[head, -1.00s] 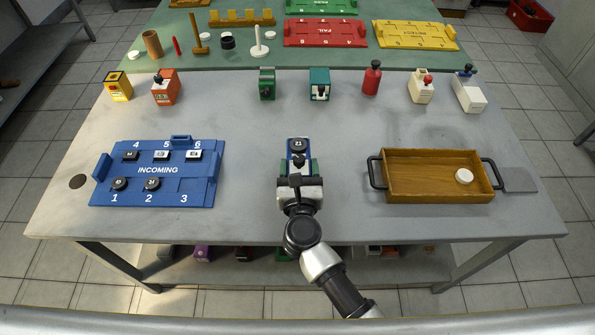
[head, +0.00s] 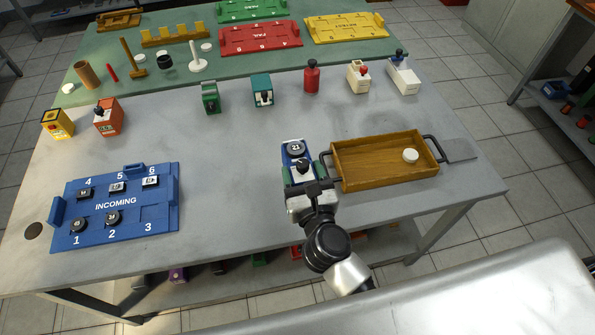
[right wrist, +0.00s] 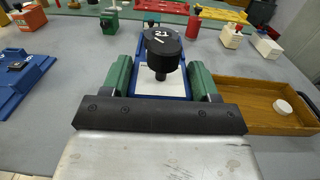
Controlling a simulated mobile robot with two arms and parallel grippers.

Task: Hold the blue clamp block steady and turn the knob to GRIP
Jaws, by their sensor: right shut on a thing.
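The blue clamp block (head: 285,158) is near the table's front edge, just left of the wooden tray. A black disc marked 21 (head: 295,148) sits on its far part, and a small black knob (head: 303,165) stands nearer to me. My right gripper (head: 304,178) is shut on the block from the front. In the right wrist view its green-padded fingers (right wrist: 163,82) flank the block's blue and white body (right wrist: 178,84); a black round top marked 21 (right wrist: 163,44) rises between them. I cannot tell whether the block touches the table. My left gripper is out of view.
The wooden tray (head: 375,183) with a white disc (head: 410,155) stands close right of the block. The blue INCOMING board (head: 150,217) lies left, with bare table between. Several small boxes and a red bottle (head: 311,76) line the back.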

